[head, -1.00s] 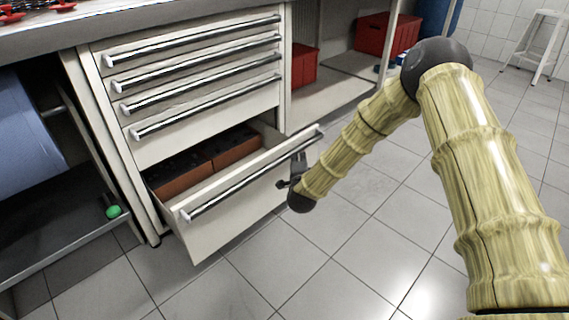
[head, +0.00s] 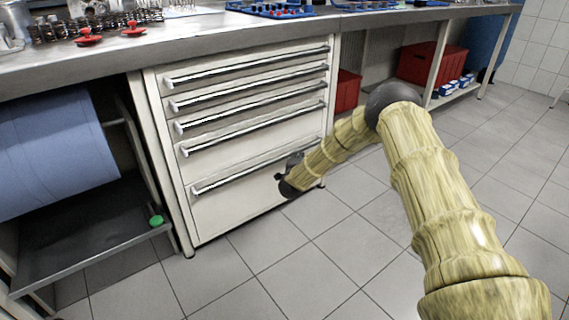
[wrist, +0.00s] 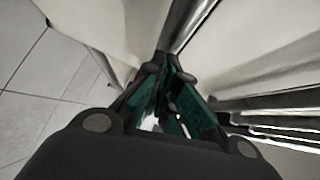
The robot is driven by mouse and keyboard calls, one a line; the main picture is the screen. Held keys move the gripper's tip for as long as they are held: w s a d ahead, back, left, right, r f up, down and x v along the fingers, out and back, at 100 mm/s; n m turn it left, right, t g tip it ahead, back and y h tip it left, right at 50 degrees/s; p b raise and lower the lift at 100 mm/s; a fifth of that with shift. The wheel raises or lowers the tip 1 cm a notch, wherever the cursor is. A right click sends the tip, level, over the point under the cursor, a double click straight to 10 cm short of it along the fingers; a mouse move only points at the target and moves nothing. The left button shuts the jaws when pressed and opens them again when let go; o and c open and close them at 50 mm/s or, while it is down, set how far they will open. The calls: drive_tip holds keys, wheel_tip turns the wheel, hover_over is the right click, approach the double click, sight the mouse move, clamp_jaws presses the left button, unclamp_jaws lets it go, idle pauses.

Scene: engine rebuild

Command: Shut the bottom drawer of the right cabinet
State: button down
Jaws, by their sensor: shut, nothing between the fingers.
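The white cabinet under the bench has several drawers with long metal bar handles. Its bottom drawer (head: 235,207) now sits flush with the drawer fronts above, with no gap visible in the head view. My gripper (head: 290,160) is at the right part of the bottom drawer's handle (head: 225,181), and my wrist partly hides it. In the wrist view, my gripper (wrist: 170,75) has its fingers together with nothing held between them, right at the metal handle bar (wrist: 188,22). I cannot tell whether the fingertips touch the bar.
Left of the cabinet is an open bay with a blue roll (head: 55,150) and a low shelf (head: 95,242) bearing a green round thing (head: 156,221). Red bins (head: 432,64) stand under the bench (head: 240,32) at right. The tiled floor in front is clear.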

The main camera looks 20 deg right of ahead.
drive_tip(key=shift+w+a, duration=0.1)
drive_tip(key=shift+w, duration=0.35)
drive_tip(key=shift+w+a+r, duration=0.1)
drive_tip(key=shift+r, duration=0.1)
drive_tip(key=shift+r, duration=0.1)
